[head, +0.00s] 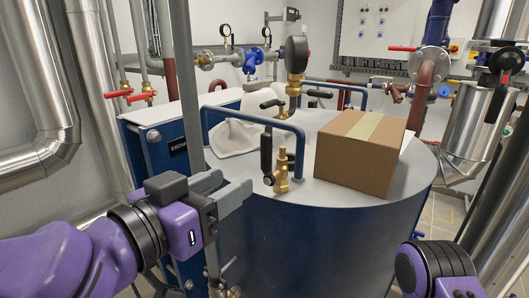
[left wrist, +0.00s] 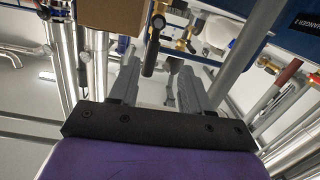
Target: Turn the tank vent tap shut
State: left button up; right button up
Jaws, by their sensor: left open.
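A small brass tap (head: 282,168) with a black lever (head: 266,152) stands on the front of the tank top (head: 300,203); I take it for the vent tap. In the head view its lever looks roughly upright, left of the brass body. The left wrist view shows a black lever (left wrist: 151,54) beyond and between the fingers, with brass (left wrist: 158,20) behind it. My left gripper (head: 230,187) is open and empty, left of the tap and apart from it. My right arm shows at the lower right; its gripper is out of frame.
A cardboard box (head: 360,150) stands on the tank right of the tap. A blue rail (head: 255,118) arches close by the tap. A white cloth (head: 236,137) lies behind. A grey upright pipe (head: 186,85) rises close to my left gripper. A gauge (head: 297,53) stands farther back.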

aim_at(263, 146)
pick_arm(q)
jog(key=shift+m+h, duration=0.5)
jog(key=shift+m, duration=0.1)
jog(key=w+d+r+p, duration=0.1)
jog(key=r+p, duration=0.1)
jog(key=p, duration=0.1)
jog(key=w+d+r+p, duration=0.1)
jog(key=d+p, duration=0.1)
jog(key=shift+w+d+r+p, duration=0.15)
jog(key=shift+w+r+p, duration=0.2)
jog(key=shift+w+p, duration=0.05)
jog(key=x, duration=0.5)
jog(key=shift+f, duration=0.3)
jog(key=shift+w, duration=0.3)
jog(key=shift+s, duration=0.1)
grip_shut()
